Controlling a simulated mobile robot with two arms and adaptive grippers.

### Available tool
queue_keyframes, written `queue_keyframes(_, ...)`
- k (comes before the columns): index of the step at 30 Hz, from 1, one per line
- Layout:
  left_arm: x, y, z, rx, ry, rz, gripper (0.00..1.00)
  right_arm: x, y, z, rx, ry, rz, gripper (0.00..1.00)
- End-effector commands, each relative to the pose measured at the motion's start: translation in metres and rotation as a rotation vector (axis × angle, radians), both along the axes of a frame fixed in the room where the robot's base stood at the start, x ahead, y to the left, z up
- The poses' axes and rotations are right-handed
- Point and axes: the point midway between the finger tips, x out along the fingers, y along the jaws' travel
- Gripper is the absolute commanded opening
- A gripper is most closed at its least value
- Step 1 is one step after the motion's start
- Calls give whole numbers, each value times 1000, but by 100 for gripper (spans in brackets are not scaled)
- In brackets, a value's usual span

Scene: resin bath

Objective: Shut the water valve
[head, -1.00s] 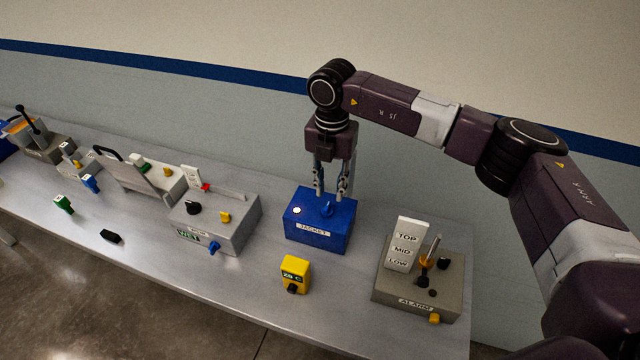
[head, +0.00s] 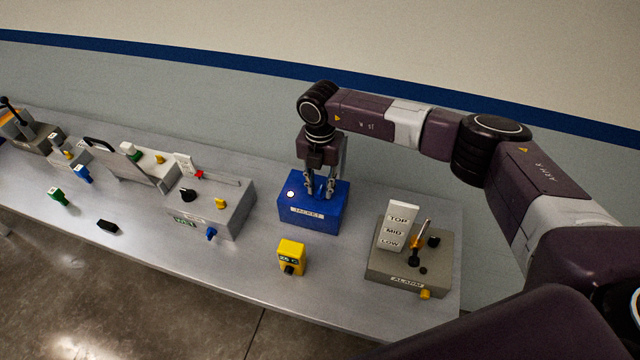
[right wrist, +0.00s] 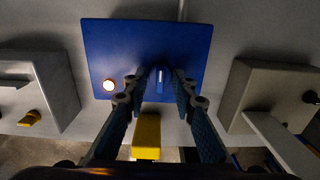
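The blue box labelled JACKET (head: 300,222) stands on the bench, with a lit round lamp (head: 291,194) on its top left. A blue valve knob (right wrist: 160,78) stands on the box top in the right wrist view, its pale-marked bar pointing along the picture's vertical. My right gripper (head: 320,190) points down over the box. In the right wrist view its fingers (right wrist: 162,84) are apart, one on each side of the knob, with a small gap on both sides. In the head view the fingers largely hide the knob. My left gripper is not in view.
A yellow device (head: 291,256) stands in front of the blue box. The grey ALARM box (head: 390,270) with a TOP/MID/LOW plate is on the right. A grey box labelled WET (head: 222,212) is on the left. A black piece (head: 107,227) lies near the front edge.

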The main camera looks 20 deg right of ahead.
Motion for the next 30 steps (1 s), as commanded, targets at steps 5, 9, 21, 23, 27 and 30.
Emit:
queue_keyframes(5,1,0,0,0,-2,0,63,0,0,0,0,0,0,14)
queue_keyframes(9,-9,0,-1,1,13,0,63,0,0,0,0,0,0,0)
queue_keyframes(21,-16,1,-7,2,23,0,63,0,0,-1,0,-1,26,0)
queue_keyframes(23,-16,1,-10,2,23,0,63,1,0,-1,0,-1,46,0)
queue_keyframes(27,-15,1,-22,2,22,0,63,1,0,-3,1,-3,118,0)
queue_keyframes(30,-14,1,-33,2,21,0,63,1,0,-4,0,-4,193,0)
